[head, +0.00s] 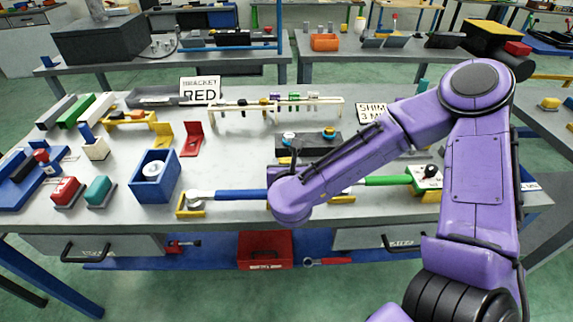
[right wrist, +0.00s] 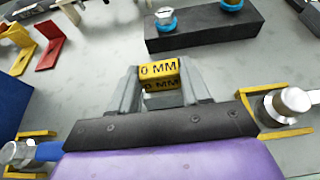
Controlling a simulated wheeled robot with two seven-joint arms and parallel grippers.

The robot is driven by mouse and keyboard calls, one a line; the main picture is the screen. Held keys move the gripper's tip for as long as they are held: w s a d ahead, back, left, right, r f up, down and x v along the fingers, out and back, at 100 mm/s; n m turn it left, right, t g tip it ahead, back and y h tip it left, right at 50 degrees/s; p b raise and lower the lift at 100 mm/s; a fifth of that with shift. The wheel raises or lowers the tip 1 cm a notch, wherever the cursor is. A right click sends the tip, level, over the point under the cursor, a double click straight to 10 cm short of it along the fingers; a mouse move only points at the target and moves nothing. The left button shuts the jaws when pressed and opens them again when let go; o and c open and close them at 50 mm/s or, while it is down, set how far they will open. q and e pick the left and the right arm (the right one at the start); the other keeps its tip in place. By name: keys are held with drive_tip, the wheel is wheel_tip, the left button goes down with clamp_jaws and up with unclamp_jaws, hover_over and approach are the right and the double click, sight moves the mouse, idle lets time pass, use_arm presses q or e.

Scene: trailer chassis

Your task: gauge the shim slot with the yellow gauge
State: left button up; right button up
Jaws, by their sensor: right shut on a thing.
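My right gripper (right wrist: 160,84) is shut on a small yellow gauge block in the right wrist view. The gauge (right wrist: 159,68) has black lettering that reads "0 MM", perhaps cut off at its left end, and sits between the two grey fingertips above the grey table. In the head view my purple right arm covers the gripper and gauge. A white card (head: 372,110) reading "SHIM 3 M" stands behind my arm, partly covered. I cannot make out the shim slot. My left gripper is not in view.
A black block (head: 322,144) with blue-ringed bolts lies just beyond the gripper; it also shows in the right wrist view (right wrist: 205,32). Blue-handled (head: 240,194) and green-handled (head: 388,181) tools lie along the front. A blue box (head: 143,188) and red bracket (head: 192,140) stand left.

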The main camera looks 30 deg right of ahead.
wheel_tip(320, 180, up, 8)
drive_tip(key=p, duration=0.5)
drive_tip(key=shift+p, duration=0.3)
idle(0.5)
